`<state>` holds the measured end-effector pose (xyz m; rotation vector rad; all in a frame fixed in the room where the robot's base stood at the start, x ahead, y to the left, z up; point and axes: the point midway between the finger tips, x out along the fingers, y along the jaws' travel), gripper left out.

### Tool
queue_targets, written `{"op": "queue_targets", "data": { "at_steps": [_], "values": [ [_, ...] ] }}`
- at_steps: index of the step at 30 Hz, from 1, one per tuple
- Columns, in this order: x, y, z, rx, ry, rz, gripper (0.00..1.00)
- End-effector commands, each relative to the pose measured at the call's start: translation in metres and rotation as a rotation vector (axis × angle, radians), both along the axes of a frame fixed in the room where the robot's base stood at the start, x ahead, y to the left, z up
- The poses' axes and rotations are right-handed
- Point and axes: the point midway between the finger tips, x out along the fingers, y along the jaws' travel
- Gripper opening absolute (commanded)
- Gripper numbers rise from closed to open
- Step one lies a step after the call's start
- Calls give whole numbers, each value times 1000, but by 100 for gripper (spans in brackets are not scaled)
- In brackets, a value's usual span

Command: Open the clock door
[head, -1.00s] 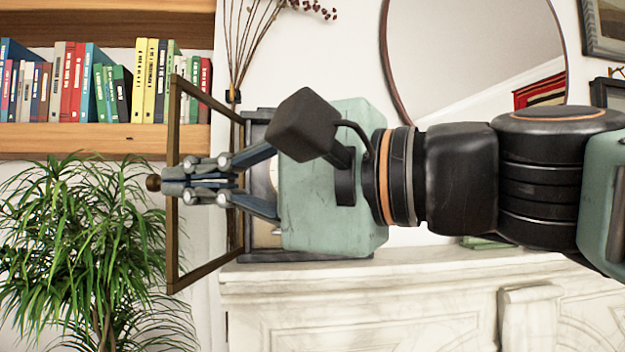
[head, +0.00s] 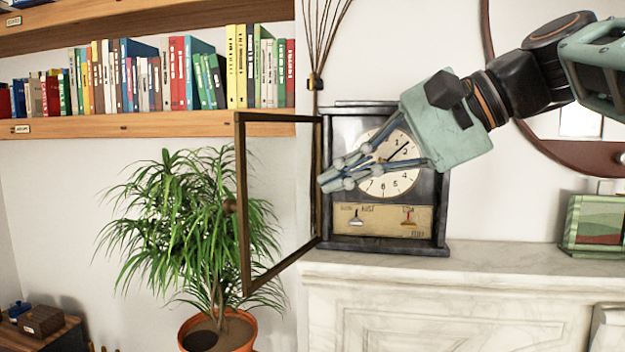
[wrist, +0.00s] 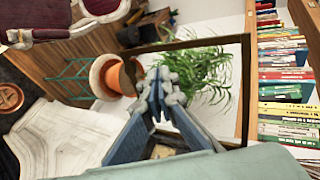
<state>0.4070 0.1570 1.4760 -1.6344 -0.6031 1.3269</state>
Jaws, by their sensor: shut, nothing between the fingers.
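The clock (head: 432,219) stands upright on the mantel, with a dark case, a pale round dial and a yellowish panel below. Its framed door (head: 241,205) stands swung wide open to the left, hinged at the case's left edge, with a small round knob (head: 229,206) on its outer side. The door frame also shows in the wrist view (wrist: 247,85). My gripper (head: 325,183) is shut and empty in front of the clock's left edge, near the hinge side, apart from the knob. My gripper hides part of the dial. The fingers also show in the wrist view (wrist: 158,78).
A leafy plant in an orange pot (head: 240,332) stands left of the mantel (head: 400,270). Bookshelves (head: 150,124) are at the upper left. A small framed picture (head: 595,225) and a round mirror (head: 500,50) are at right. Dry stems (head: 318,50) rise behind the clock.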

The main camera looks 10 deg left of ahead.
Motion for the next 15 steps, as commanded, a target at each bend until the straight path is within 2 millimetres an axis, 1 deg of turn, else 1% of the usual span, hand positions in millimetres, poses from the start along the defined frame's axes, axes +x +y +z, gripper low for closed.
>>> {"op": "queue_targets", "data": {
  "at_steps": [3,7,11,15],
  "values": [
    [3,0,-2,-12,7,0,0],
    [6,12,-11,-12,8,2,0],
    [13,33,-23,-12,9,3,0],
    [23,58,-38,-11,7,3,0]
  ]
}}
